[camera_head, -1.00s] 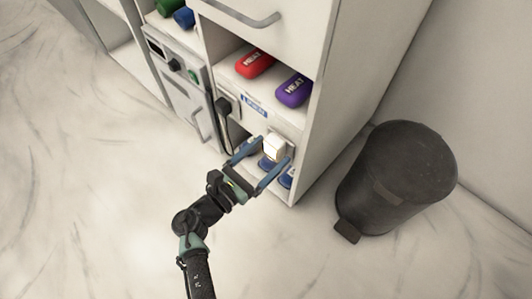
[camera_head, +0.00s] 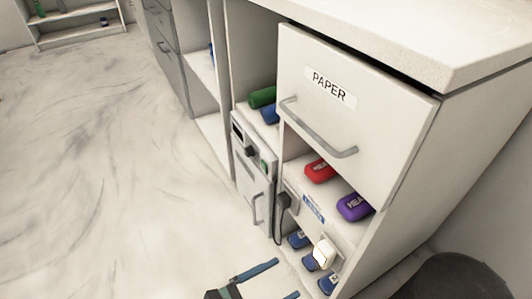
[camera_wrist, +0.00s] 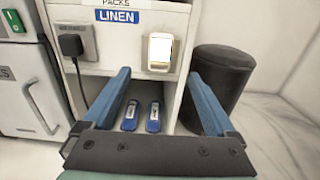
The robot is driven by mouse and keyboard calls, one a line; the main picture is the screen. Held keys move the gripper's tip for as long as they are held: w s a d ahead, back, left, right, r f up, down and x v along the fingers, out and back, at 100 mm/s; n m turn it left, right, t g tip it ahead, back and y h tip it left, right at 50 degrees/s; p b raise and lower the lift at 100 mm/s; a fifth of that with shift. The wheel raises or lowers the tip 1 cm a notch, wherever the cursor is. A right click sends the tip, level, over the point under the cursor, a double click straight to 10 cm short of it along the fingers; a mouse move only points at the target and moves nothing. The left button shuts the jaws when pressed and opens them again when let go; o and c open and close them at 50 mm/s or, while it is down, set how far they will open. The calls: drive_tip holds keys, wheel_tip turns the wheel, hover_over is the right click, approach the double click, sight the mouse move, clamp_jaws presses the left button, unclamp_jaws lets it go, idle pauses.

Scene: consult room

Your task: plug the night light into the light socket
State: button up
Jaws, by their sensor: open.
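The night light (camera_head: 323,252) is a small white block with a glowing face. It sits against the front panel of the cabinet, below the shelf; in the wrist view (camera_wrist: 160,49) it is upright, with a beige plate edge showing around it. The light socket behind it is hidden, so how deeply it is seated cannot be told. My gripper (camera_head: 288,277) is open and empty, in front of the panel and apart from the night light. In the wrist view its blue fingers (camera_wrist: 160,73) are spread wide, with the night light above and beyond the gap between them.
Blue items (camera_wrist: 153,117) lie in the compartment below. A dark bin (camera_wrist: 220,75) stands to the right. Open floor (camera_head: 110,190) lies left.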

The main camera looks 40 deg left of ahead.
drive_tip(key=shift+v, duration=1.45)
